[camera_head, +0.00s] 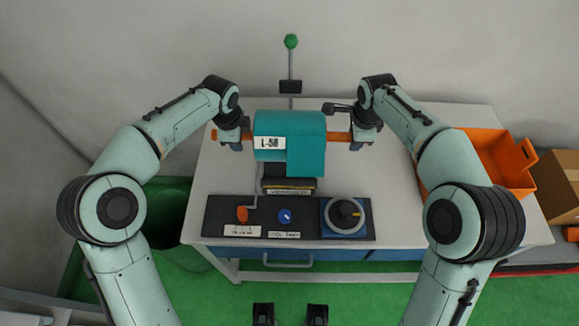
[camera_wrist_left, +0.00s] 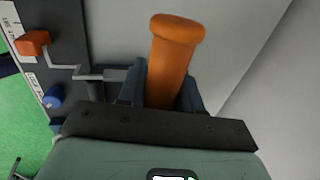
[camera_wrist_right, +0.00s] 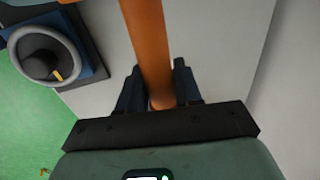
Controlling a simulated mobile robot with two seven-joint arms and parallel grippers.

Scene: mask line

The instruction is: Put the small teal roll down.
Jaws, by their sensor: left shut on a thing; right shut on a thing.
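The teal roll (camera_head: 305,150), with a white L-50 label, is level between my two grippers. An orange core sticks out at both of its ends. My left gripper (camera_head: 238,138) is shut on the core's left end (camera_wrist_left: 174,55). My right gripper (camera_head: 359,138) is shut on the core's right end (camera_wrist_right: 147,45). The roll is above and behind a small black labelled block (camera_head: 288,187) and partly hides what is beneath it. I cannot tell whether the roll touches anything below.
A dark control panel (camera_head: 305,220) at the front carries an orange-handled crank (camera_head: 242,214), a blue knob (camera_head: 285,216) and a grey handwheel (camera_head: 345,217). A green-topped post (camera_head: 291,42) stands behind. An orange crate (camera_head: 497,160) is at right.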

